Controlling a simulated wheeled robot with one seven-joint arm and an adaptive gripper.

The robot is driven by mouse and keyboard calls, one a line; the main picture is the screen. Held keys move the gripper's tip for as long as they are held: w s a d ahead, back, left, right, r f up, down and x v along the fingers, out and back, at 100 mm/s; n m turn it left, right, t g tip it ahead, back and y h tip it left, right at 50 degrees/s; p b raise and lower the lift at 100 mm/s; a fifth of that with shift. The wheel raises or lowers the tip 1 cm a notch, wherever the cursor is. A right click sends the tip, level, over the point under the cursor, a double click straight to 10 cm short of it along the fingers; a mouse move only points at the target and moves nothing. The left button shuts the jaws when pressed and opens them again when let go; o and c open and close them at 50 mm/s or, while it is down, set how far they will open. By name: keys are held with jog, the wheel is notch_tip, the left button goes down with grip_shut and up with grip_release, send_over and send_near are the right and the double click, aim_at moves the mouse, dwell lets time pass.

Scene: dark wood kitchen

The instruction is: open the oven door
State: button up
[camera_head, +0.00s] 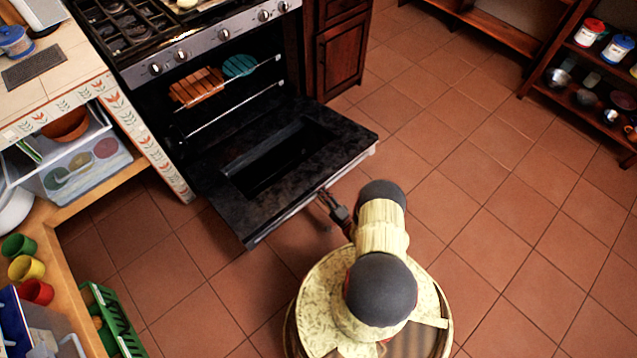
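The oven (195,48) stands at the upper left with its cavity exposed. Its dark door (225,205) is folded down, close to level, with a dark window panel in its middle. The door's pale outer edge faces my base. My gripper (328,203) is at that outer edge, near its middle. The fingers are small and dark here, and partly hidden against the door edge. I cannot tell whether they are open or shut, or whether they touch the handle.
Inside the oven are racks, an orange slatted item (196,87) and a teal round item (239,66). A tiled counter (60,75) and a wooden shelf with cups (27,268) stand at left. A green crate (112,318) is on the lower left. Tiled floor (480,210) is clear at right.

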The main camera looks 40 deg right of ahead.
aim_at(321, 184)
jog(key=shift+d+r, duration=0.1)
jog(key=shift+r, duration=3.7)
jog(key=shift+s, duration=0.1)
jog(key=s+f, duration=0.5)
jog(key=f, duration=0.2)
jog(key=shift+f, duration=0.2)
jog(key=shift+d+f+b, duration=0.1)
jog(key=shift+f+b, duration=0.15)
jog(key=shift+b, duration=0.05)
